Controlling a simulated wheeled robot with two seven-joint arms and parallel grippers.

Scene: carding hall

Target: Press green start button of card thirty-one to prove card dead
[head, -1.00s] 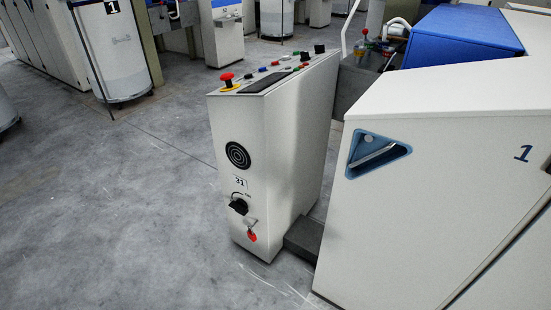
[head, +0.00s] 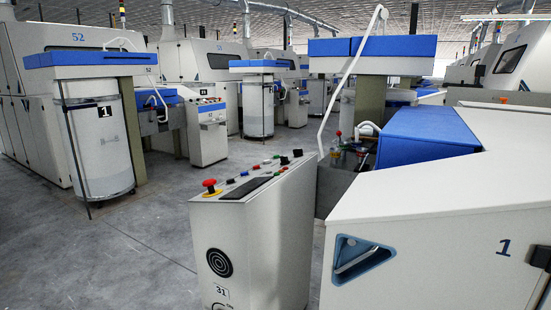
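The control pedestal of card thirty-one (head: 260,235) stands in front of me, a white cabinet with a "31" plate (head: 221,291) low on its front. Its sloped top carries a red mushroom button (head: 209,185) on a yellow base, a dark panel (head: 246,188) and a row of small coloured buttons (head: 256,167), too small to tell surely which is the green start button. Black knobs (head: 297,153) sit at the far end. The lower front is cut off by the picture's bottom edge. Neither of my grippers is in view.
A white machine housing (head: 440,215) with a blue triangular recess (head: 360,258) and the number 1 stands close on the right. A blue cover (head: 425,137) lies behind it. A can (head: 103,150) and card 52 (head: 75,45) stand at left. Grey floor (head: 120,260) is free left of the pedestal.

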